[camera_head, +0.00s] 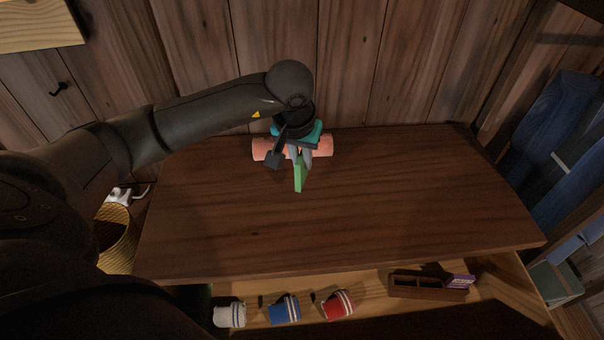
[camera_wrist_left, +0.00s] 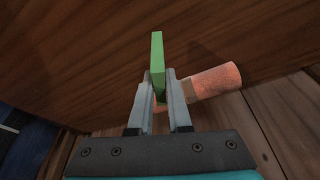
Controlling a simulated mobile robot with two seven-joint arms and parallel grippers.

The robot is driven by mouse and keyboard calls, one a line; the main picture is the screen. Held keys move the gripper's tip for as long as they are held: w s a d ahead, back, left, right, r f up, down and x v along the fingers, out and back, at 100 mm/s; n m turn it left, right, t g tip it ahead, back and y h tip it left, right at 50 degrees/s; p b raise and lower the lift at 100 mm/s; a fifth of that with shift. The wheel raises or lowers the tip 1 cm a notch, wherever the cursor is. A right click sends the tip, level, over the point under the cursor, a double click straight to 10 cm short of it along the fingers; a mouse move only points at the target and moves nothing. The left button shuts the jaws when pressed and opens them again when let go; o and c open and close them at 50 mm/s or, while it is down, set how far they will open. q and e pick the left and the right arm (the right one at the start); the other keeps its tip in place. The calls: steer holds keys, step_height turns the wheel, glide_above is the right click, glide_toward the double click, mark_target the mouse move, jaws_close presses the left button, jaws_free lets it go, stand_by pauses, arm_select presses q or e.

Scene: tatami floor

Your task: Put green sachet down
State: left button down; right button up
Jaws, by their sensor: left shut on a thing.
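The green sachet (camera_head: 299,175) is a thin flat green piece, held on edge between the fingers of my left gripper (camera_head: 300,158). In the left wrist view the sachet (camera_wrist_left: 157,58) stands up between the fingertips of the left gripper (camera_wrist_left: 160,88), which is shut on it. The gripper is over the back part of the dark wooden table (camera_head: 330,220). I cannot tell whether the sachet touches the tabletop. My right gripper is not in view.
A pinkish roll (camera_head: 322,146) lies at the table's back edge, just behind the gripper. The tabletop is otherwise clear.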

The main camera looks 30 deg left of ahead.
mark_target(302, 175)
arm_select(q)
steer(key=shift+f, duration=2.4)
steer(key=shift+f, duration=0.1)
steer(key=c, duration=1.3)
jaws_free()
steer(key=shift+f+b, duration=0.1)
steer(key=shift+b, duration=0.2)
steer(key=o, duration=0.4)
steer(key=shift+o, duration=0.2)
